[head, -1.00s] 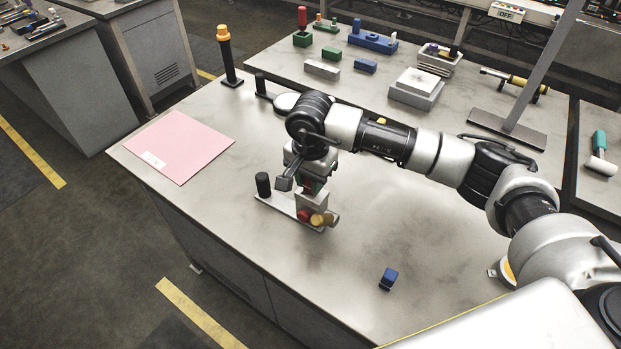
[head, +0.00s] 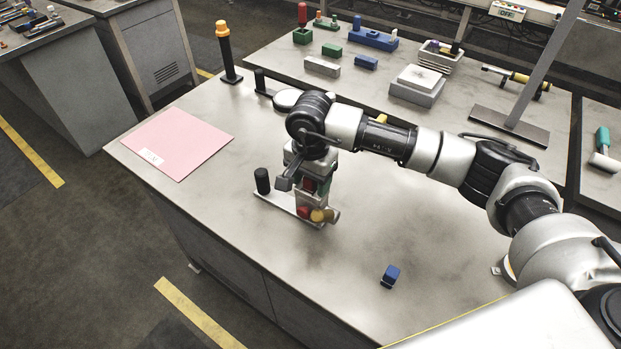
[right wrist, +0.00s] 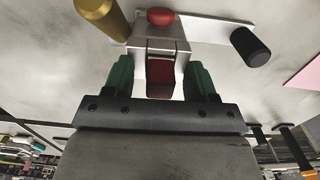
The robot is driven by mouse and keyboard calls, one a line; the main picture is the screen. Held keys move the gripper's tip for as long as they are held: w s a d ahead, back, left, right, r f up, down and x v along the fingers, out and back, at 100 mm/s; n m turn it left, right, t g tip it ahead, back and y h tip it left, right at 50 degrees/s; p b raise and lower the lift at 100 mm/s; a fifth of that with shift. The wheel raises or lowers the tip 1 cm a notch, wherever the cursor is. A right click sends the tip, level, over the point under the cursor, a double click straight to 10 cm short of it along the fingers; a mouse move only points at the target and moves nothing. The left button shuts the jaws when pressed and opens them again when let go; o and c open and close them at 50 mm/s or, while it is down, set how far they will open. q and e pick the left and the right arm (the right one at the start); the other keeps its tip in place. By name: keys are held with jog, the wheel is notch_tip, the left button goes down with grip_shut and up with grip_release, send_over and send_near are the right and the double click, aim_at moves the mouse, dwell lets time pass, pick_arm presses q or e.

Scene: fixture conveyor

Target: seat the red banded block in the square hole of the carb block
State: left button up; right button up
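The carb block (right wrist: 161,31) is pale grey and stands upright on a flat plate, with a red round knob and a brass cylinder on its side; it also shows in the head view (head: 310,203). The red banded block (right wrist: 160,72) stands on end at the carb block's top, its lower end apparently in the square hole; how deep it sits is hidden. My right gripper (right wrist: 160,75) points down around the banded block. Its green fingers stand on either side with narrow gaps, so it looks open. My left gripper is not in view.
The plate carries a black knob (head: 262,181). A small blue block (head: 389,276) lies at the front of the table. A pink sheet (head: 178,145) lies at left. A black post with an orange top (head: 224,45) stands behind it. The table between is clear.

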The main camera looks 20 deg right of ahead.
jog(key=shift+r, duration=0.1)
notch_tip(320, 180, up, 11)
jog(key=shift+f+b, duration=0.2)
jog(key=shift+b, duration=1.05)
